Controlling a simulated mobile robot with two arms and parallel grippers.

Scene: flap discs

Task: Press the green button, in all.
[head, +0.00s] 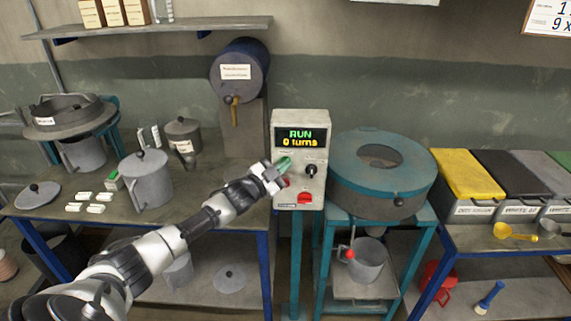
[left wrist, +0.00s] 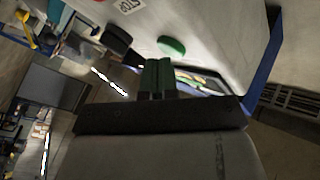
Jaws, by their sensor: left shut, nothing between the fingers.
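The grey control box (head: 314,185) stands in the middle of the head view; its screen (head: 300,138) reads "RUN" and "0 turns". A black knob (head: 310,170) and a red switch (head: 304,198) are on its front. My left gripper (head: 279,168) is at the left part of this front, shut and empty. In the head view, green shows at its tip; I cannot tell finger from button there. In the left wrist view, the round green button (left wrist: 171,46) shows just beyond the shut green fingertips (left wrist: 157,64); contact is not clear. My right gripper is not in view.
A teal round machine (head: 380,165) stands right of the box, with a pot (head: 366,262) below. Lidded bins (head: 468,175) are farther right. The left bench holds a grey jug (head: 147,182) and pale small blocks.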

